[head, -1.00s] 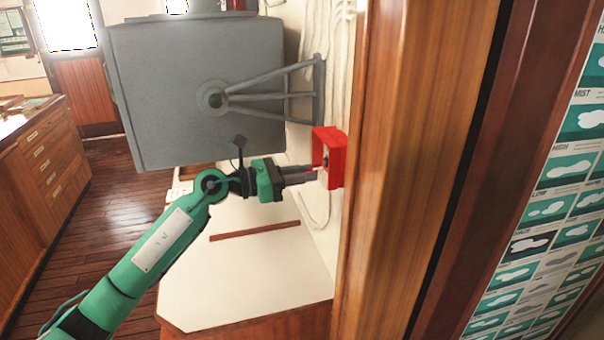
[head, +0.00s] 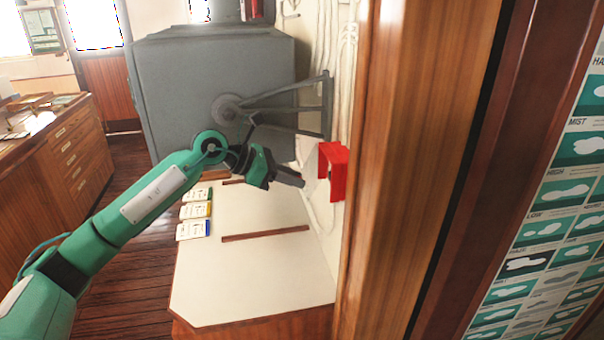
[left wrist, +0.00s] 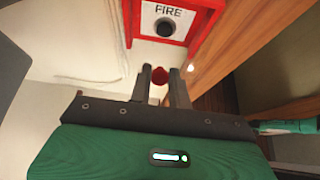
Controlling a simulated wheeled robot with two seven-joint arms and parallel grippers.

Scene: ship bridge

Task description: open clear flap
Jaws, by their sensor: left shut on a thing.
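A red fire call box (head: 337,172) is fixed to the pale wall beside the wooden post. In the left wrist view its red frame (left wrist: 214,22) surrounds a white face marked FIRE with a round black button. A pale, see-through clear flap (head: 311,162) seems to stand out from the box's left side; its edges are hard to make out. My left gripper (head: 302,181) is just left of the box, angled down to the right. Its fingers (left wrist: 160,84) are closed on a small red knob (left wrist: 159,75), apparently the flap's. My right gripper is not in view.
A large grey cabinet (head: 185,85) with a bracket (head: 290,105) stands behind my left arm. A white desk top (head: 255,270) lies below, with several cards (head: 193,212) and a wooden strip (head: 265,233). The wooden post (head: 400,150) stands close on the right.

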